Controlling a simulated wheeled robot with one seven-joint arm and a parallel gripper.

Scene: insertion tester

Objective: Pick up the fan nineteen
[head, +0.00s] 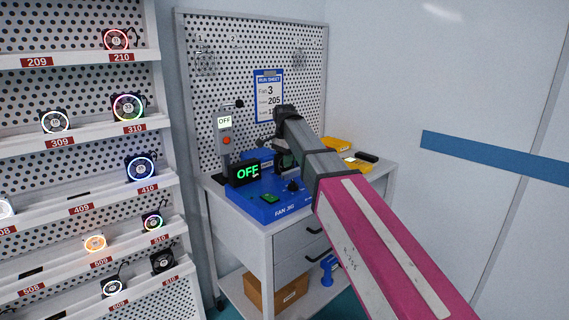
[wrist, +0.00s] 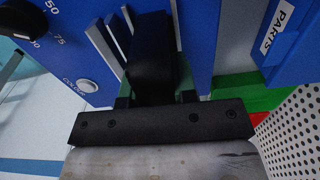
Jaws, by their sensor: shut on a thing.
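My gripper (head: 284,157) is over the back of the blue fan jig (head: 283,206) in the head view, partly hidden by my own arm. In the wrist view my gripper (wrist: 152,62) is shut on a black thing (wrist: 152,50), which sits close against the blue jig surface beside grey upright plates. It may be a fan seen edge-on; its face is hidden. I cannot read the number nineteen on any fan. Several fans stand on the shelves, among them a multicoloured lit one (head: 128,107) above label 310 and another (head: 141,167) above label 410.
The jig stands on a white cabinet (head: 262,236) with a display reading OFF (head: 247,172). A post with a red button (head: 226,140) is behind it. Yellow bins (head: 337,144) are at the right. A PARTS bin (wrist: 284,32) is close by in the wrist view.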

